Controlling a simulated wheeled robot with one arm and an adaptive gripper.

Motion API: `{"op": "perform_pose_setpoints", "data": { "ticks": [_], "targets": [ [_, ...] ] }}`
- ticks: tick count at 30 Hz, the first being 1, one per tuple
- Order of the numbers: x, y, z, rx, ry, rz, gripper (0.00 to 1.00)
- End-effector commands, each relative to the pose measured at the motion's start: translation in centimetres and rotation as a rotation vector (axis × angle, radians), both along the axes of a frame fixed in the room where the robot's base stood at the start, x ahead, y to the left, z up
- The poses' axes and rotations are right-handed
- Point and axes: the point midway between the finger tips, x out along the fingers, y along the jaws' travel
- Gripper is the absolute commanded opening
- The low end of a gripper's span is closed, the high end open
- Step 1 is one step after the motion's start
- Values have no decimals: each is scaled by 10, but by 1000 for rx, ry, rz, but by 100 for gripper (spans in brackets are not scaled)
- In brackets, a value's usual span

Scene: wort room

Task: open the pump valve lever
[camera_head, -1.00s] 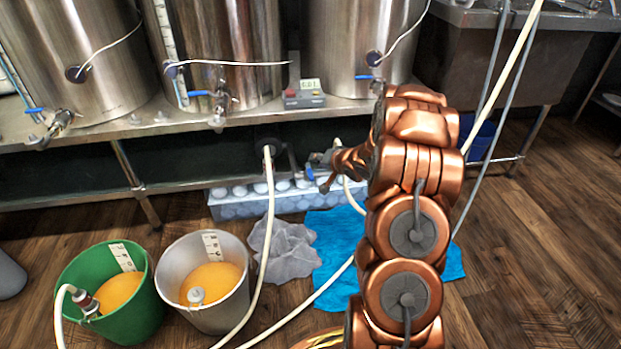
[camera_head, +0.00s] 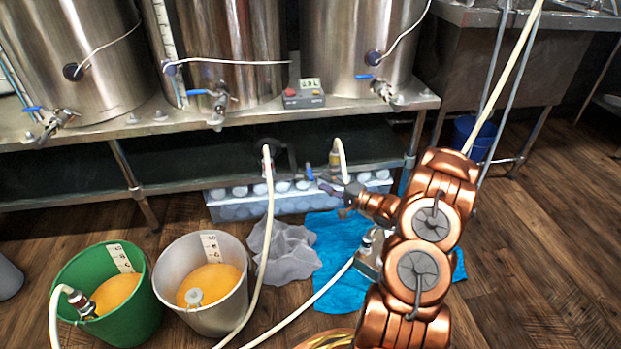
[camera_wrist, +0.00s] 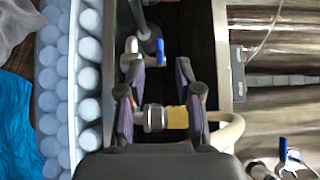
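The pump (camera_head: 268,146) sits under the steel stand, dark and partly hidden, with a white hose in front of it. Its small valve lever (camera_head: 310,173) shows blue; in the wrist view the blue lever (camera_wrist: 160,50) stands ahead of my fingertips, beside a metal fitting (camera_wrist: 130,53). My gripper (camera_head: 334,188) is just right of and below the lever in the head view. In the wrist view my gripper (camera_wrist: 158,68) has its fingers apart with nothing held. A steel and brass hose coupling (camera_wrist: 165,118) shows between the fingers; I cannot tell its depth.
Steel kettles (camera_head: 210,50) with blue-handled taps stand above. A red-buttoned control box (camera_head: 304,95) sits on the shelf edge. A crate of pale bottles or cups (camera_head: 230,205) lies below. Green (camera_head: 125,310) and grey (camera_head: 215,318) buckets, hoses and a blue cloth (camera_head: 325,235) are on the floor.

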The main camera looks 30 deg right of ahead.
Motion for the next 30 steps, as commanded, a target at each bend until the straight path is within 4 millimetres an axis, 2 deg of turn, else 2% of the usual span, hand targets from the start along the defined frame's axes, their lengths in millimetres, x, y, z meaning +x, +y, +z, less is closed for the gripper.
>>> {"op": "perform_pose_setpoints", "data": {
  "ticks": [9,15,27,30],
  "targets": [
    [39,17,-2,-4,-3,4,34],
    [55,23,-1,-2,-2,2,34],
    [60,25,0,-2,-1,0,34],
    [60,25,0,-2,0,0,26]
  ]
}}
